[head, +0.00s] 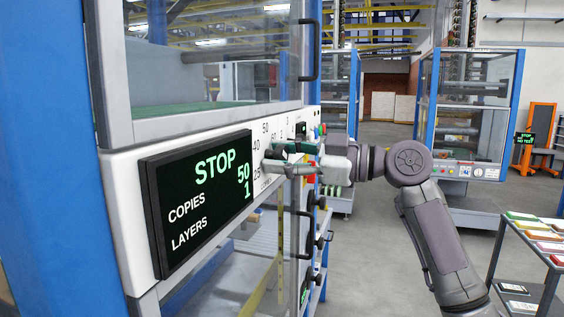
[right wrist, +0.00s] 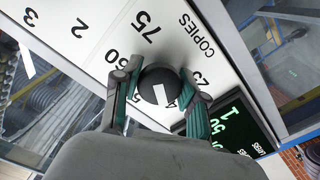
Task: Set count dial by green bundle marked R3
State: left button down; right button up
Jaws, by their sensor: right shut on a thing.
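The black copies dial (right wrist: 152,84) with a white pointer mark sits on a white panel (right wrist: 215,62), between numbers such as 75 and 25, beside the word COPIES. My right gripper (right wrist: 158,92) is shut on this dial, one finger on each side. In the head view my right gripper (head: 272,160) reaches the panel from the right and hides the dial. The display (head: 200,200) reads STOP, COPIES 50, LAYERS 1. A green-topped bundle (head: 521,215) lies on a cart at the right; no R3 mark is readable. My left gripper is not in view.
The cart (head: 498,245) holds several coloured bundles on its top and more below. A second blue-framed machine (head: 425,95) stands behind my right arm. A glazed door with a dark handle (head: 309,50) is above the panel. Grey floor lies open between.

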dwell(0.4)
jog(key=o, duration=1.1)
jog(key=shift+o, duration=0.2)
jog(key=v, duration=1.2)
